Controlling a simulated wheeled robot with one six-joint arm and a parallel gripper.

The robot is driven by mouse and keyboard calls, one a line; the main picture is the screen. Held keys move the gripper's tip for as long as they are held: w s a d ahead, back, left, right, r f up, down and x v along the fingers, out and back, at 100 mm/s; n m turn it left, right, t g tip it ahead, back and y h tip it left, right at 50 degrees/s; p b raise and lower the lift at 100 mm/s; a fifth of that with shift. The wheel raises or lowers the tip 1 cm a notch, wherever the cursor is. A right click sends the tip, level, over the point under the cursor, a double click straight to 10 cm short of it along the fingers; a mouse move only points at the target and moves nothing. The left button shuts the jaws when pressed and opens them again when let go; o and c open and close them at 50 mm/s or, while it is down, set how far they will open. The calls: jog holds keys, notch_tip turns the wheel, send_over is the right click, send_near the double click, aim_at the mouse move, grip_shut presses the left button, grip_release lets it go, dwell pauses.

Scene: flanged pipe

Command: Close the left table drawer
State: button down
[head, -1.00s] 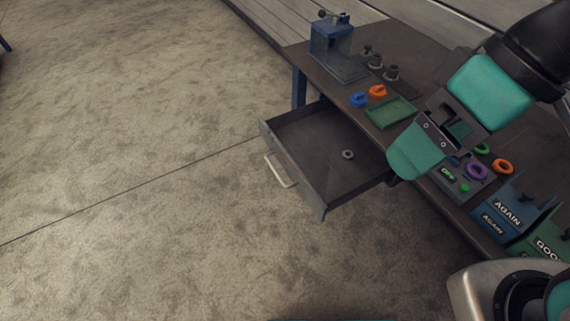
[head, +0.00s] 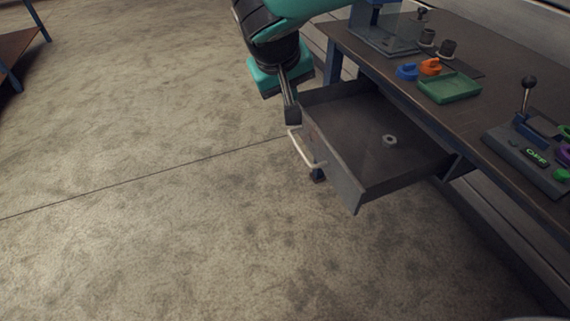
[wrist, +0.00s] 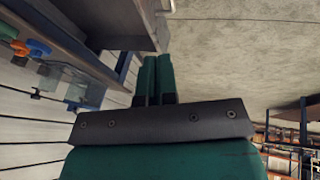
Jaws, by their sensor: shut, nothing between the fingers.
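The left table drawer (head: 345,187) is pulled well out of the table and is open, with a small metal nut (head: 390,140) lying inside. Its pale bar handle (head: 303,150) is on the front panel. My gripper (head: 292,118) is shut and empty, at the outer front of the drawer near the far end of the handle. Whether it touches the drawer cannot be told. In the wrist view the two green fingers (wrist: 152,72) lie together, and the drawer (wrist: 105,22) shows above and to their left.
The table (head: 480,50) holds a green tray (head: 450,88), a blue part (head: 407,71), an orange part (head: 430,66) and a control box with a lever (head: 525,160). A clear-sided box (head: 385,38) stands near the table's far end. The floor before the drawer is clear.

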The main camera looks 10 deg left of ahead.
jog(key=a+f+t+h+b, duration=0.1)
jog(key=a+f+t+b, duration=0.15)
jog(key=a+f, duration=0.55)
jog(key=w+d+f+b, duration=0.1)
jog(key=w+d+f, duration=0.5)
jog(key=f, duration=0.4)
jog(key=shift+d+m+g+b, duration=0.3)
jog(key=shift+g, duration=0.15)
jog(key=shift+w+d, duration=0.1)
jog(key=shift+w, duration=0.1)
